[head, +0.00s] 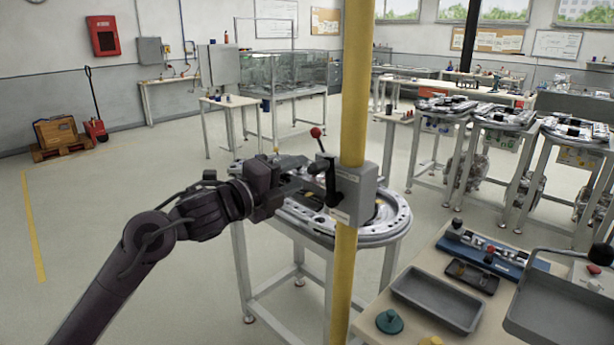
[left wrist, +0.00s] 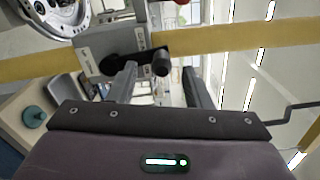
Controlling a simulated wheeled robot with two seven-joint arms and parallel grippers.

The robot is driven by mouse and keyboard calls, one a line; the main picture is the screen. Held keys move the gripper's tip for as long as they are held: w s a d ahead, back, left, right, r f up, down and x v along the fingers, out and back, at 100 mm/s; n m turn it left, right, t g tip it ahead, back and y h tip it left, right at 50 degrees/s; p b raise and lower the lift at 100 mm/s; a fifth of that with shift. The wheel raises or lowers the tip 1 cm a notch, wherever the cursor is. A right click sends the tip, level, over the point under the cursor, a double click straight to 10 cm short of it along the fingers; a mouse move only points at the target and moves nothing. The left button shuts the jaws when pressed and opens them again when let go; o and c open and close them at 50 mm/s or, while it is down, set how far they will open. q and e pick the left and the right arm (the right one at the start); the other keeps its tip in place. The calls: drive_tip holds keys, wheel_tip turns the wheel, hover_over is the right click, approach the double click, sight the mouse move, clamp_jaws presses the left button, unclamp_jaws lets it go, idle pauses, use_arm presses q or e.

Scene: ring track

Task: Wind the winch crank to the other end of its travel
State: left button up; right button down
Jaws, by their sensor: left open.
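The winch is a grey box (head: 357,192) fixed on a yellow post (head: 355,100); it also shows in the left wrist view (left wrist: 93,50). Its black crank (head: 331,180) is on the side facing my left arm. In the left wrist view the crank arm runs right from its hub to a dark stubby handle (left wrist: 160,62). My left gripper (head: 303,175) is open, close to the crank. In the left wrist view the handle appears between its two fingers (left wrist: 160,80), with gaps on both sides; contact cannot be made out. My right gripper is out of view.
A red-knobbed lever (head: 317,133) stands up beside the post. A ring track (head: 385,230) on a stand lies behind. At lower right a bench holds a grey tray (head: 437,300) and a green knobbed piece (head: 389,321). Open floor (head: 130,200) lies at left.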

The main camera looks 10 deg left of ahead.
use_arm(q)
drive_tip(key=shift+v, duration=1.4)
